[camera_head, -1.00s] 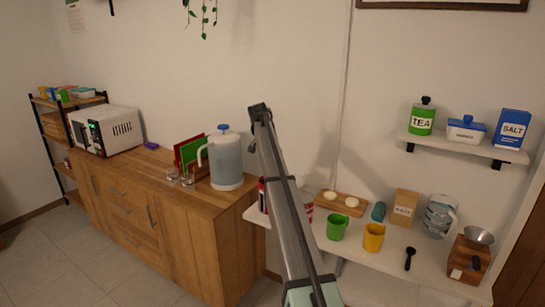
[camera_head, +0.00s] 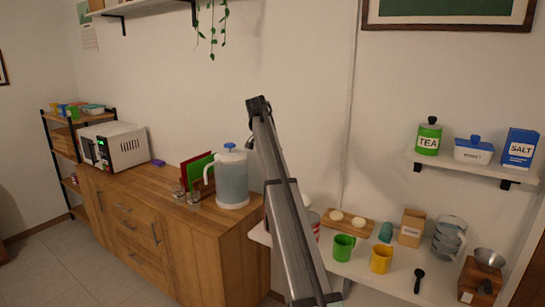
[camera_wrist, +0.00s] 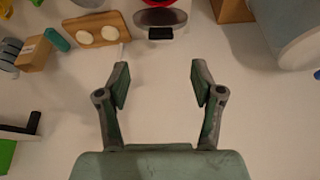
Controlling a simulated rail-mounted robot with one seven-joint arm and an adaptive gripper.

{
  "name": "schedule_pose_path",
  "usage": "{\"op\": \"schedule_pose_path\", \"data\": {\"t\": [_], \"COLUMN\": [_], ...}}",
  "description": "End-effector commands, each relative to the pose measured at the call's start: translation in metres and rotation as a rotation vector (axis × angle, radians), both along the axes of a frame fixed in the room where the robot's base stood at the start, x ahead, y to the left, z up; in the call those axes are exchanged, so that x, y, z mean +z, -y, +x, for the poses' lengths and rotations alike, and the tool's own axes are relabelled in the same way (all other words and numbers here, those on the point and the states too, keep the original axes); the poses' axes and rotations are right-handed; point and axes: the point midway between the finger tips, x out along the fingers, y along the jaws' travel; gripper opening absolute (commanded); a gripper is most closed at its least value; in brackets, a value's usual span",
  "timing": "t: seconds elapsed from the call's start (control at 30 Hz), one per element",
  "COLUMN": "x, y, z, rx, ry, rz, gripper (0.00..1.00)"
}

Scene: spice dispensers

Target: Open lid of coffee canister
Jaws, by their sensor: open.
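My gripper (camera_wrist: 160,75) is open and empty in the wrist view, its two fingers apart over bare pale surface. Beyond the fingertips, at the top edge, is a partly cut-off red item (camera_wrist: 156,3) with a grey rounded part and a dark patch below it. I cannot tell whether it is the coffee canister. In the head view a red-and-white item (camera_head: 315,222) shows partly behind my arm on the lower shelf. No canister labelled coffee is readable in either view. My gripper's fingers cannot be made out in the head view.
The lower shelf holds a wooden board (camera_head: 347,226), green mug (camera_head: 343,247), yellow mug (camera_head: 381,259), box (camera_head: 411,227) and grinder (camera_head: 480,281). A tea canister (camera_head: 428,137) stands on the upper shelf. A pitcher (camera_head: 232,181) stands on the wooden cabinet (camera_head: 190,245).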

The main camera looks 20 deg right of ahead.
Motion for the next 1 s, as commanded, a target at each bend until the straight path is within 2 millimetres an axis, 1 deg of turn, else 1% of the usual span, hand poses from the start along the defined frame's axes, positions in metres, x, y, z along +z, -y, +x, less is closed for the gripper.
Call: {"op": "schedule_pose_path", "data": {"t": [0.07, 0.1, 0.17, 0.2, 0.23, 0.27, 0.37, 0.4, 0.47, 0.5, 0.6, 0.7, 0.8, 0.83, 0.93, 1.0], "x": [0.000, 0.000, -0.001, -0.005, -0.011, -0.018, -0.052, -0.069, -0.096, -0.116, -0.160, -0.195, -0.219, -0.224, -0.233, -0.231], "y": [0.000, 0.000, -0.004, -0.008, -0.013, -0.018, -0.040, -0.048, -0.058, -0.063, -0.069, -0.069, -0.068, -0.068, -0.069, -0.072], "z": [0.000, 0.000, 0.001, 0.002, 0.004, 0.005, 0.006, 0.004, -0.001, -0.005, -0.018, -0.030, -0.043, -0.047, -0.058, -0.065], "rx": [0.000, 0.000, 0.004, 0.009, 0.014, 0.019, 0.041, 0.049, 0.056, 0.057, 0.038, -0.001, -0.040, -0.050, -0.073, -0.079], "ry": [0.000, 0.000, 0.000, -0.003, -0.007, -0.013, -0.042, -0.057, -0.082, -0.098, -0.115, -0.099, -0.050, -0.027, 0.071, 0.159], "rz": [0.000, 0.000, 0.000, 0.001, 0.002, 0.003, 0.004, -0.004, -0.037, -0.072, -0.196, -0.349, -0.521, -0.577, -0.767, -0.892], "gripper": [0.67, 0.53, 0.31, 0.17, 0.06, 0.00, 0.00, 0.00, 0.00, 0.00, 0.00, 0.00, 0.00, 0.00, 0.00, 0.00]}}
